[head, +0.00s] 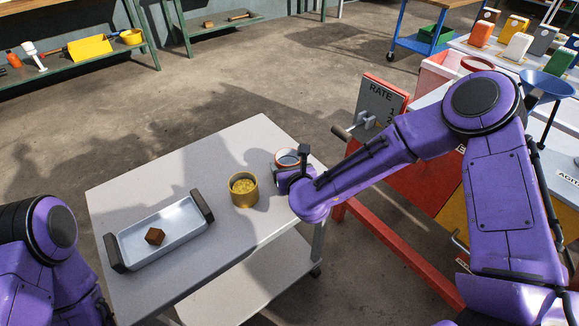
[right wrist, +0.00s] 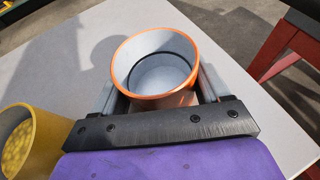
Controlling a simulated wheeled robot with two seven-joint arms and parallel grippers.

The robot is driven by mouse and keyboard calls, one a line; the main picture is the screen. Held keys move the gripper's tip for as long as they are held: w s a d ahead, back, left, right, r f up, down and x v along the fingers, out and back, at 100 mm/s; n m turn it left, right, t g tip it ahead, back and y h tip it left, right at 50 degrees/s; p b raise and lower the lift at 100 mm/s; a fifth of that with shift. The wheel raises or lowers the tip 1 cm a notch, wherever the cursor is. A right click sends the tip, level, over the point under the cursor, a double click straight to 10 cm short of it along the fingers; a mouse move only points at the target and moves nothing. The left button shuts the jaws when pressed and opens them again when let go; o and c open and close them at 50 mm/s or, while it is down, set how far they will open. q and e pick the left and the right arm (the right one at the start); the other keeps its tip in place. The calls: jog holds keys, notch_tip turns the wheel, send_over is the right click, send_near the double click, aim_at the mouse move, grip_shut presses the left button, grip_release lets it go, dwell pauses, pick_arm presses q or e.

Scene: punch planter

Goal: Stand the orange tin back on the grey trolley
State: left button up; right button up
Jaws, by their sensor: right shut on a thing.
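The orange tin (head: 287,157) is over the far right part of the grey trolley (head: 145,180). In the right wrist view the tin (right wrist: 155,65) is upright and open-topped, with an orange rim and a pale, empty-looking inside. My right gripper (head: 290,168) is shut on it, with a finger on each side; it also shows in the right wrist view (right wrist: 158,95). The tin's lower part is hidden, so I cannot tell whether it touches the trolley top. My left gripper is out of view; only my left arm shows at lower left.
A yellow tin (head: 243,201) with yellow contents stands close to the left of my right gripper. A tray (head: 180,234) with a brown block (head: 155,236) is farther left. A red frame (head: 390,247) stands right of the trolley. The trolley's back left is bare.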

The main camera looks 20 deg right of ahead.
jog(key=shift+r, duration=0.1)
jog(key=shift+f, duration=0.2)
jog(key=o, duration=1.2)
jog(key=shift+r, duration=0.2)
jog(key=shift+s+r, duration=0.15)
jog(key=shift+s, duration=0.1)
jog(key=v, duration=1.1)
jog(key=shift+s+d, duration=0.1)
jog(key=shift+s, duration=0.2)
